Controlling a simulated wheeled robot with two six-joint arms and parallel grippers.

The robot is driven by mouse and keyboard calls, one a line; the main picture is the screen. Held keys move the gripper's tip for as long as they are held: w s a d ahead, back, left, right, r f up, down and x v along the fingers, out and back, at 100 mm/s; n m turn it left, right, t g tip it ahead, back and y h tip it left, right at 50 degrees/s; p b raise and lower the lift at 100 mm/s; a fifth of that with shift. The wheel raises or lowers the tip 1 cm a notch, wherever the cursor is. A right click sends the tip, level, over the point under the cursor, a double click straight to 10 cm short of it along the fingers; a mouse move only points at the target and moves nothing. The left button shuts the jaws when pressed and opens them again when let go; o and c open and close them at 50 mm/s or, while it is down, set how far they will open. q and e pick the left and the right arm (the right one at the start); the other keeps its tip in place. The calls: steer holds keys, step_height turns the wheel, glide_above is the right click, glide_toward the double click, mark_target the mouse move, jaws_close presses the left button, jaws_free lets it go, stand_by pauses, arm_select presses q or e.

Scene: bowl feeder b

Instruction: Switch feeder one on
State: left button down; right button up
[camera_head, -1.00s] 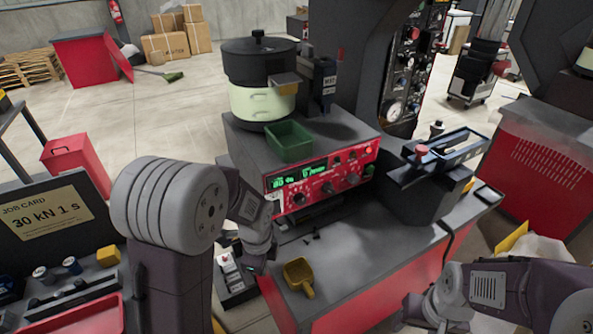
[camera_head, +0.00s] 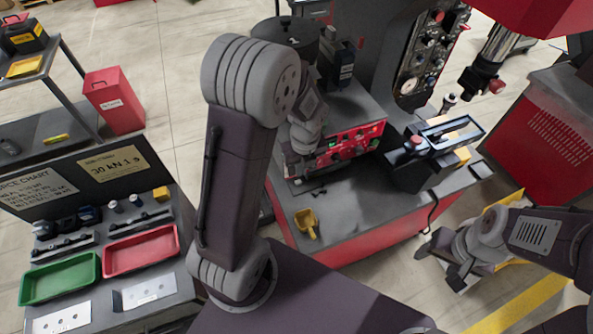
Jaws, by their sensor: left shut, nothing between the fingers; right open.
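The feeder's red control panel (camera_head: 355,143) is on the front of the grey feeder housing (camera_head: 357,105), with knobs and a small green display. The dark bowl (camera_head: 286,34) on top is partly behind my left arm. My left gripper (camera_head: 299,172) is shut and empty at the left end of the panel, hiding that part; I cannot tell whether it touches a switch. My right gripper (camera_head: 437,262) is open and empty, low at the right, away from the feeder.
A yellow scoop (camera_head: 307,222) lies on the bench top (camera_head: 345,215). A dark fixture with a red button (camera_head: 416,142) stands right of the panel. At left are a green tray (camera_head: 60,278), a red tray (camera_head: 140,250) and a red bin (camera_head: 114,100).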

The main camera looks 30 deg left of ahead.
mark_target(292, 171)
arm_select(q)
steer(key=w+a+f, duration=0.3)
steer(key=a+f, duration=0.1)
steer(key=f, duration=0.6)
steer(key=shift+w+f+p, duration=0.2)
steer(key=shift+p, duration=0.2)
